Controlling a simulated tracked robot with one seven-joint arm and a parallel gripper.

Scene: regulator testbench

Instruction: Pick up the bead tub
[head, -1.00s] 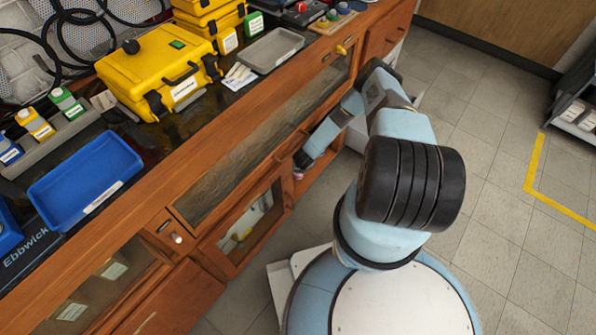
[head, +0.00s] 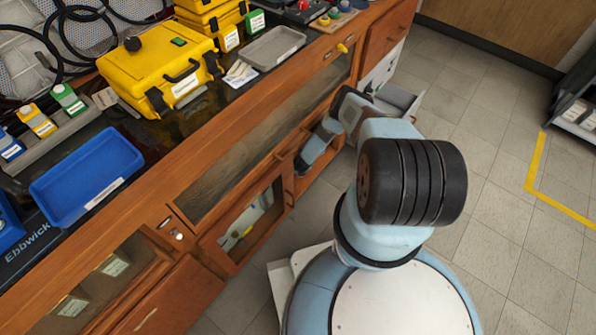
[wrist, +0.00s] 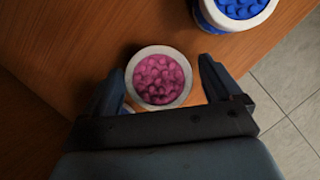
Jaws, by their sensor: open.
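A white tub filled with pink beads (wrist: 159,77) stands on a wooden surface in the wrist view. My gripper (wrist: 163,88) is open, with one finger on the left of the pink tub and the other on its right. The tub lies between the fingertips, with a gap seen on the right; I cannot tell whether the left finger touches it. A second white tub with blue beads (wrist: 238,10) is at the top right of the wrist view, apart from the fingers. In the head view my arm reaches into the bench's lower shelf, and the gripper's tips are hidden there.
The wooden shelf edge runs close on the right in the wrist view, with floor tiles (wrist: 296,88) beyond. The cabinet opening (head: 303,178) surrounds my forearm. On the bench top are a yellow case (head: 160,72), a blue tray (head: 85,175) and a grey tray (head: 273,47).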

